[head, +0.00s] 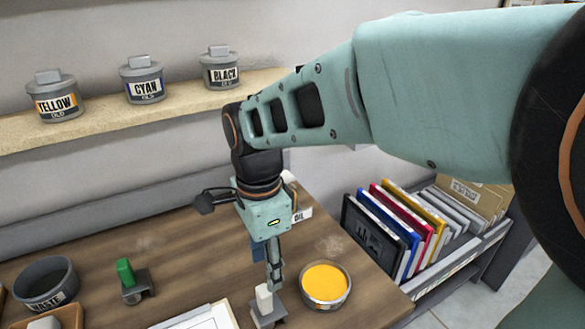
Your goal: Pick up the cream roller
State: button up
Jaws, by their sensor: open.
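A small upright cream block, which looks like the cream roller (264,298), stands on a grey base on the wooden table at the bottom centre of the head view. My gripper (274,280) points down right beside it, its fingers a little behind and to the right of its top. The fingers are seen edge-on and nothing shows between them. I cannot tell whether a finger touches the roller.
A bowl of yellow ink (325,284) stands close to the right. A green block on a grey base (125,272), a waste bowl (45,282) and an orange tray (68,318) are left. White sheets (205,318) lie at the front. Labelled pots (143,80) line the shelf.

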aim_at(266, 288)
notch_tip(266, 288, down, 5)
jog(key=shift+s+r, duration=0.15)
jog(key=shift+a+f, duration=0.15)
jog(key=shift+f, duration=2.8)
grip_shut()
